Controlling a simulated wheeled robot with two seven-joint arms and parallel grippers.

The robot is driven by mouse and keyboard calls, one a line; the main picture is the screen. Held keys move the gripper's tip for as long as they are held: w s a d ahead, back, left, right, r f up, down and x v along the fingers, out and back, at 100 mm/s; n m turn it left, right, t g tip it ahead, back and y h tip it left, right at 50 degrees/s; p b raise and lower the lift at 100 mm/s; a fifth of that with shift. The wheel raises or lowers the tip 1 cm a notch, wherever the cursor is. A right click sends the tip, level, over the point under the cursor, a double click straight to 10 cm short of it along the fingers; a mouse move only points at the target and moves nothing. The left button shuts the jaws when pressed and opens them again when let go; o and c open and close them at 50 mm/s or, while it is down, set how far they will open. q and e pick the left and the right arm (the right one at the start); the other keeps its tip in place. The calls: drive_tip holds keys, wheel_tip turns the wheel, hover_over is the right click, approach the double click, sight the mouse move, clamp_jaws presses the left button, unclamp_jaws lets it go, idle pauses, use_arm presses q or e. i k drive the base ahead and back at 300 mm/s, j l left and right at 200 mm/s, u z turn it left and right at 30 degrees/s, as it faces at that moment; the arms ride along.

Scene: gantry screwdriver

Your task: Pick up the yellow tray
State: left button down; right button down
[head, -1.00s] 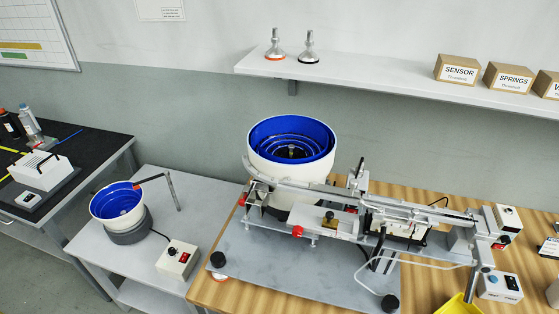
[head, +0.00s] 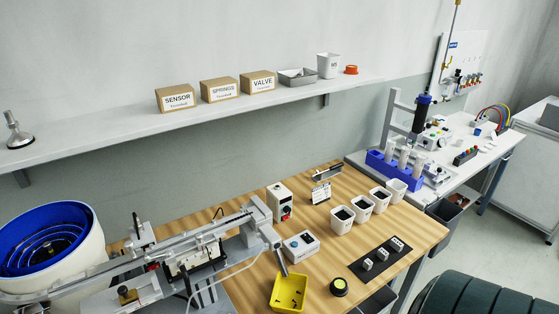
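The yellow tray (head: 288,293) sits on the wooden table near its front edge, at the bottom middle of the head view. It is a small open tray with some small dark parts inside. The end of the metal feeder chute (head: 281,265) comes down just behind it. Neither of my grippers shows in the head view.
Several white bins (head: 343,218) stand farther back. The blue bowl feeder (head: 50,240) is at left.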

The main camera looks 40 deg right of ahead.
sight(288, 296)
drive_tip(key=l+z, duration=0.15)
drive_tip(key=z, duration=1.2)
drive_tip(key=k+l, duration=0.05)
